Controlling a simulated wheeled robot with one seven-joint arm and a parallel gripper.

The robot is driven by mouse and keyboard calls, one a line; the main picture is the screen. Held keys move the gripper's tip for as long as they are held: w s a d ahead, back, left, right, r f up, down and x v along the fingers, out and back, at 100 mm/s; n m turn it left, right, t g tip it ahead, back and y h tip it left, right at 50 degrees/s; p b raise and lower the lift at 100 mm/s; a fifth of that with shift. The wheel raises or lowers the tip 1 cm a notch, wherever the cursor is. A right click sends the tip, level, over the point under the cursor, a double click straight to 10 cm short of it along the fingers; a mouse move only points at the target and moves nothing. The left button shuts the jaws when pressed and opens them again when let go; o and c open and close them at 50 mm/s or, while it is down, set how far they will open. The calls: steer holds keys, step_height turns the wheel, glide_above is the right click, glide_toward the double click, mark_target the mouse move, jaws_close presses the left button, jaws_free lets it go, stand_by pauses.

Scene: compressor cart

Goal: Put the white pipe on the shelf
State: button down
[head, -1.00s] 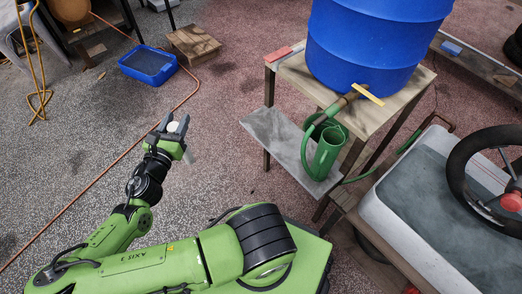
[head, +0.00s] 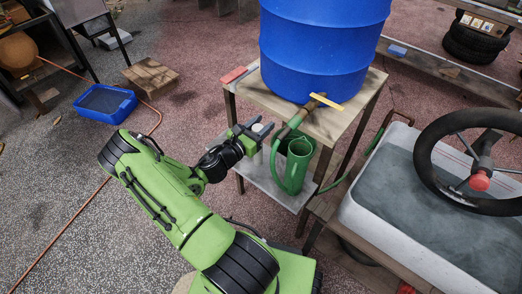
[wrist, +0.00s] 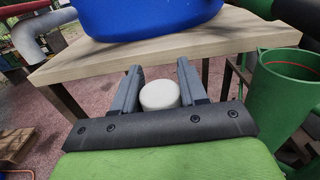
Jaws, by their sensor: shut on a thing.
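The white pipe shows as a round pale end (wrist: 160,95) between the fingers in the wrist view, and as a small white spot (head: 257,127) in the head view. Most of its length is hidden. My gripper (head: 259,130) is shut on it; in the wrist view the fingers (wrist: 160,84) flank the pipe on both sides. The grey shelf (head: 259,174) is the lower board of the wooden stand. My gripper is over the shelf's left part in the head view, close to the stand's front edge. The height gap to the shelf cannot be told.
A green watering can (head: 296,164) stands on the shelf, just right of my gripper. A blue barrel (head: 322,50) with a tap sits on the wooden top (head: 352,107) above. A red block (head: 233,75) lies at its left corner.

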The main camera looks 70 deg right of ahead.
step_height(320, 180, down, 6)
steer(key=shift+r+b, duration=0.25)
steer(key=shift+b, duration=0.6)
steer(key=shift+f, duration=0.2)
steer(key=c, duration=0.6)
jaws_free()
steer(key=p+v, duration=0.2)
steer(key=v, duration=1)
steer(key=shift+r, duration=0.2)
